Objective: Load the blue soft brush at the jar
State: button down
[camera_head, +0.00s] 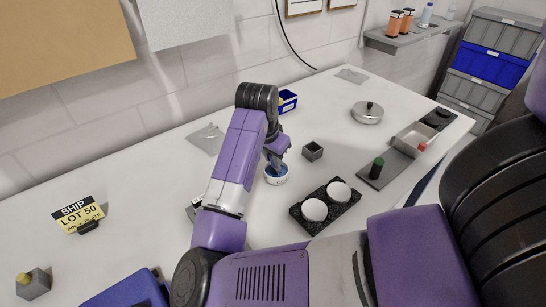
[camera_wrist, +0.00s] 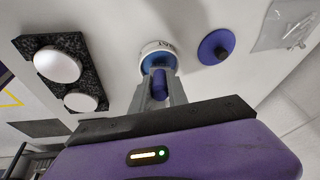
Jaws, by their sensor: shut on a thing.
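The jar (camera_head: 276,178) is a low round white pot with a blue inside and a printed band, on the white bench under my gripper. It also shows in the wrist view (camera_wrist: 152,48). My gripper (camera_head: 277,156) points down over it, shut on the blue brush. The brush's blue handle (camera_wrist: 159,84) shows between the fingers in the wrist view. Its lower end is over or in the jar's mouth; the fingers hide the tip and I cannot tell how deep it sits. A blue disc with a black knob (camera_wrist: 216,47) lies beside the jar in the wrist view.
A black speckled block (camera_head: 325,207) bears two white round discs close to the jar. A blue bin (camera_head: 287,102) stands behind my arm.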

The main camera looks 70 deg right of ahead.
dwell(0.3)
jog(key=shift+r+p, duration=3.1)
jog(key=shift+r, duration=0.4)
jog(key=shift+f, duration=0.1)
